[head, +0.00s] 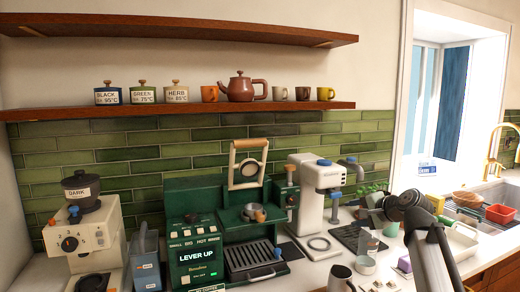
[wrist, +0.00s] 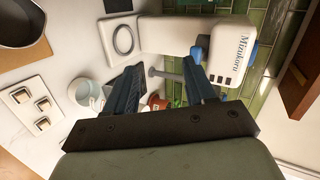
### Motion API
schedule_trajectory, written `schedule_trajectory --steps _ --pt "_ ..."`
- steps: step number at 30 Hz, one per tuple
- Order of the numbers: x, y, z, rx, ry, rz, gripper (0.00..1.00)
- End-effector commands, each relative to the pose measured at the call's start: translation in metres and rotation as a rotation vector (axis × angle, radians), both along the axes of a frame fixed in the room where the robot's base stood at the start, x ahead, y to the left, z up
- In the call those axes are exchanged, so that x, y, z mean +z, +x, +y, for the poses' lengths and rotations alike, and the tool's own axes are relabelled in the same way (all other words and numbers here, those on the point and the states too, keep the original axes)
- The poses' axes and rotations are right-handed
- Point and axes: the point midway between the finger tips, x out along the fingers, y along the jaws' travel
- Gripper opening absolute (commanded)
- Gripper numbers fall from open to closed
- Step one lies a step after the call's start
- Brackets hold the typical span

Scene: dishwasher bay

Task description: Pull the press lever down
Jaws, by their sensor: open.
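The press lever (head: 249,144) is a light wooden crossbar on two arms, standing raised at the top of the dark green coffee machine (head: 182,240). The machine's small display (head: 197,255) reads "LEVER UP". My gripper (wrist: 160,82) is open in the wrist view, its two dark blue fingers apart with nothing held between them. In the head view my arm is at the lower right, well to the right of the lever and apart from it. The lever is not visible in the wrist view.
A white machine (head: 309,180) stands between the lever and my arm; it also shows sideways in the wrist view (wrist: 178,37). A white cup (wrist: 88,95) is near one finger. A wooden shelf (head: 180,110) with canisters and a teapot (head: 240,90) hangs above the lever.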

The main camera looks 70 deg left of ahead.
Motion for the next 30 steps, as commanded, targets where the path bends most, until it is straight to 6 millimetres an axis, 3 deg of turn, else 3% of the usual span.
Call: schedule_trajectory --steps 1,6,12,18,23,30 --pt "0.031 -0.025 0.025 0.030 0.033 0.020 0.55" --pt "0.119 -0.112 0.077 0.119 0.127 0.110 0.55" --pt "0.192 -0.189 0.105 0.199 0.196 0.193 0.55" --pt "0.217 -0.218 0.113 0.228 0.218 0.228 0.55" --pt "0.216 -0.224 0.125 0.231 0.218 0.231 0.55" --pt "0.207 -0.238 0.161 0.230 0.218 0.229 0.55"
